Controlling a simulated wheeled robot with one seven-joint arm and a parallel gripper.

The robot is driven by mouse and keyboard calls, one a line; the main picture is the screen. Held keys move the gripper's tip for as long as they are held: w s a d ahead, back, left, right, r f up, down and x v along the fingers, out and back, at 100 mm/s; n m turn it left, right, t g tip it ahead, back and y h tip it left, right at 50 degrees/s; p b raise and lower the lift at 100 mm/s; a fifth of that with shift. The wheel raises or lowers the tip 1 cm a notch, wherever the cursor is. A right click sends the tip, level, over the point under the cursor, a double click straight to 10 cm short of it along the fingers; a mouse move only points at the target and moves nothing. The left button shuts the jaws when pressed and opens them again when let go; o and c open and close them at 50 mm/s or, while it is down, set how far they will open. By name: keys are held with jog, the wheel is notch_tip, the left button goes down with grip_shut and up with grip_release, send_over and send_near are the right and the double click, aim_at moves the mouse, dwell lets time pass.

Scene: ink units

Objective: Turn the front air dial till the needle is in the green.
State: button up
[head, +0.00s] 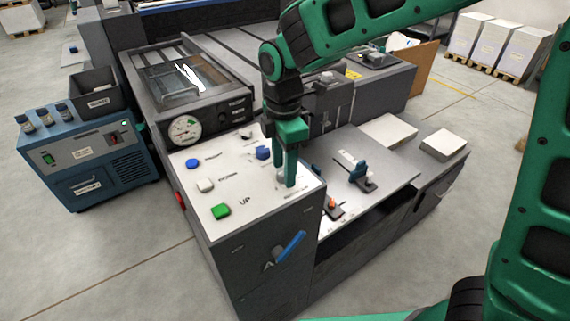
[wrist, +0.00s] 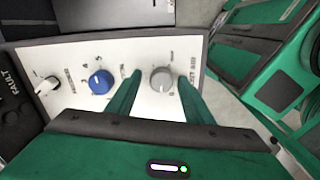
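A round grey dial (wrist: 162,80) sits on the white control panel (wrist: 215,0) in the wrist view; its label is too small to read surely. My gripper (wrist: 159,78) is open, with one green finger on each side of this dial and small gaps showing. In the head view my gripper (head: 285,182) points down at the panel's right part, hiding most of the dial. A blue dial (wrist: 100,82) and a black-and-white knob (wrist: 46,86) are beside it. A round gauge (head: 185,130) stands behind the panel; its needle is too small to read surely.
Blue (head: 193,163), white (head: 205,185) and green (head: 221,211) buttons lie on the panel's left. A blue cabinet (head: 90,150) stands left. A lower shelf (head: 385,175) to the right bears small tools. Open floor lies in front.

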jog(key=c, duration=0.9)
jog(key=shift+d, duration=0.15)
jog(key=shift+c, duration=0.2)
